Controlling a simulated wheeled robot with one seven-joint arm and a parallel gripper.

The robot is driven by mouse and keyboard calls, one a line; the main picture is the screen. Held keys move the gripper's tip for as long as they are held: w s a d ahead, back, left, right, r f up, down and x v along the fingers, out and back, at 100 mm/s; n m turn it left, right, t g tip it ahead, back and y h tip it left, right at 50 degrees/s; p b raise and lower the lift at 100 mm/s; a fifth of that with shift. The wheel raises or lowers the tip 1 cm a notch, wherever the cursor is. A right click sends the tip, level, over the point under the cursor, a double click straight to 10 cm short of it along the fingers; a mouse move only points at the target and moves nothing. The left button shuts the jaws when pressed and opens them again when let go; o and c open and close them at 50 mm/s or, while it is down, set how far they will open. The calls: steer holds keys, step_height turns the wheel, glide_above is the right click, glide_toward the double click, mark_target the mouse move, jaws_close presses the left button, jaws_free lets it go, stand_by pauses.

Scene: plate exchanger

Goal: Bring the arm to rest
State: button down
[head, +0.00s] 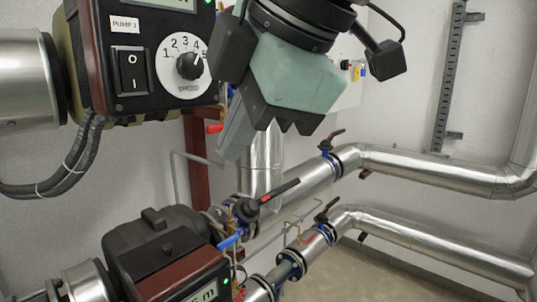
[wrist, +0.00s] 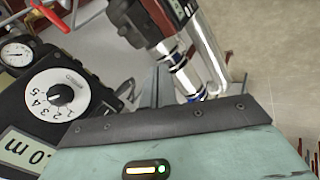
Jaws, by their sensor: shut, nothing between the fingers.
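My gripper (head: 228,152) hangs in the upper middle of the head view, teal with dark parts, its narrow fingers pointing down and left. It is just right of the pump 1 control box (head: 150,60) and in front of the pipes. In the wrist view the grey fingers (wrist: 160,78) are together and empty. I cannot tell whether they touch anything; no contact shows. The upper part of my arm is cut off by the top edge of the head view.
The box has a rocker switch (head: 132,71) and a speed dial (head: 190,65). A second pump (head: 165,255) stands at lower left. Silver pipes (head: 430,165) with black-handled valves (head: 272,190) run to the right. A pressure gauge (wrist: 16,52) shows in the wrist view. Floor at lower right is clear.

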steer(key=s+d+f+m+g+h, duration=0.2)
steer(key=d+f+m, duration=0.5)
steer(key=f, duration=0.7)
steer(key=s+d+f+m+g+h, duration=0.2)
steer(key=s+d+f+m, duration=0.3)
steer(key=f, duration=0.9)
steer(key=d+m+g, duration=0.1)
steer(key=d+m, duration=0.2)
steer(key=d, duration=0.2)
steer(key=shift+d+m+h+b, duration=0.3)
stand_by(2.0)
